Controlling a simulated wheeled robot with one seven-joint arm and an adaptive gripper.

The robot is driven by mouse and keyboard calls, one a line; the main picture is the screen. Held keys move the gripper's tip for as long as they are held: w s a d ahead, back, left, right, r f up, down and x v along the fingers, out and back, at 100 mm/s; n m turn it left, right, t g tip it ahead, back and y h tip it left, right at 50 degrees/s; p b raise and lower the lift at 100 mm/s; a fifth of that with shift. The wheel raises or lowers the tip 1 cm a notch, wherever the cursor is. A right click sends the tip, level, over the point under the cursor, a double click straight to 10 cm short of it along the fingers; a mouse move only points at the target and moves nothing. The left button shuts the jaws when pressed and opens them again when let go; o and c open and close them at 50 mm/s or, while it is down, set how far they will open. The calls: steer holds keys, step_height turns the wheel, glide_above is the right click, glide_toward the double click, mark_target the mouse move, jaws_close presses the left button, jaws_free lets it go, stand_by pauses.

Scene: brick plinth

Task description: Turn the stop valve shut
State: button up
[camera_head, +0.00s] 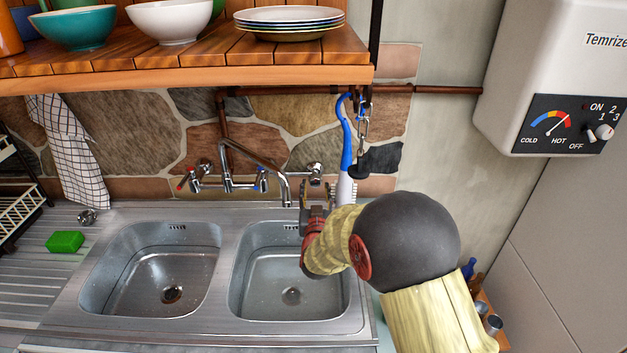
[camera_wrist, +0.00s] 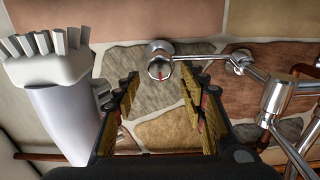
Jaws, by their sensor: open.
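A chrome fitting that looks like the stop valve (camera_head: 316,172) sits on the wall at the right end of the tap assembly, above the right sink bowl. In the wrist view its round face (camera_wrist: 159,68) carries a red mark, and a chrome pipe runs from it to the right. My gripper (camera_head: 318,190) is in front of and just below it in the head view. In the wrist view my gripper (camera_wrist: 160,88) is open and empty, with the valve beyond and between its fingertips. I see no contact.
A white-and-blue brush (camera_head: 346,180) hangs close to the right of my gripper; its bristled head (camera_wrist: 48,60) is large in the wrist view. The chrome faucet (camera_head: 258,158) stands left. The wooden shelf (camera_head: 190,78) overhangs above.

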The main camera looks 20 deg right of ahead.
mark_target(316, 182)
steer(key=b+x, duration=0.1)
steer(key=x, duration=0.4)
steer(key=shift+w+d, duration=0.15)
steer(key=shift+w, duration=0.15)
steer(key=shift+c, duration=1.3)
steer(key=c, duration=0.6)
